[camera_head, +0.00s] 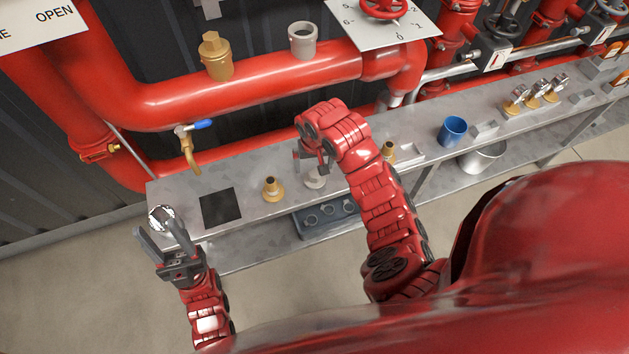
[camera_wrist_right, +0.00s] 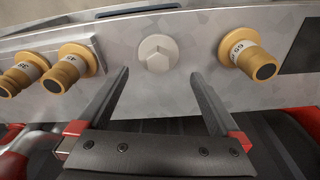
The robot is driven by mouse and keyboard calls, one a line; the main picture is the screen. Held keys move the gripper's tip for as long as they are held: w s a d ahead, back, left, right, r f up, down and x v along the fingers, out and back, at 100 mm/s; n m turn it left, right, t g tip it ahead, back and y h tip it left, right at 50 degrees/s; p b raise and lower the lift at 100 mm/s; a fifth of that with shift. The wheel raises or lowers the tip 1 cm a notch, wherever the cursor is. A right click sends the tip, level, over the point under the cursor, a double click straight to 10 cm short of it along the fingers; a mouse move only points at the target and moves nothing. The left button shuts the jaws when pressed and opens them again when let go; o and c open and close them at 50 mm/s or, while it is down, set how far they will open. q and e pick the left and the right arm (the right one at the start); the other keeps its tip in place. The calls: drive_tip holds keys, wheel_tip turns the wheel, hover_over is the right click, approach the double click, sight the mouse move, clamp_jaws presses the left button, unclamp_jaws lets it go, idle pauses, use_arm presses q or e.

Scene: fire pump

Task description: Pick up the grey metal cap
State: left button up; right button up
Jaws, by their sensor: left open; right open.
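The grey metal cap (camera_wrist_right: 158,53) lies on the grey metal shelf, with its hexagonal middle facing the right wrist camera. In the head view the cap (camera_head: 315,179) shows just below my right gripper (camera_head: 313,161), partly hidden by it. In the right wrist view my right gripper (camera_wrist_right: 160,76) is open and empty, with the cap just beyond the gap between its fingertips and apart from them. My left gripper (camera_head: 158,227) is open at the left end of the shelf, beside a shiny round metal object (camera_head: 161,215); I cannot tell whether they touch.
Brass fittings stand on either side of the cap, one (camera_wrist_right: 243,56) on the right and others (camera_wrist_right: 70,65) on the left in the wrist view. A black square (camera_head: 220,206), a blue cup (camera_head: 452,130) and red pipes (camera_head: 250,85) are nearby. A grey tray (camera_head: 327,216) sits below.

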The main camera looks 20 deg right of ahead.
sight(315, 174)
wheel_tip(315, 174, down, 5)
drive_tip(key=shift+d+f+p, duration=0.1)
drive_tip(key=shift+d+p, duration=0.05)
drive_tip(key=shift+p, duration=0.35)
drive_tip(key=shift+w+f, duration=0.1)
drive_tip(key=shift+f, duration=0.2)
drive_tip(key=c, duration=1.2)
drive_tip(key=shift+r, duration=0.1)
drive_tip(key=shift+c, duration=0.2)
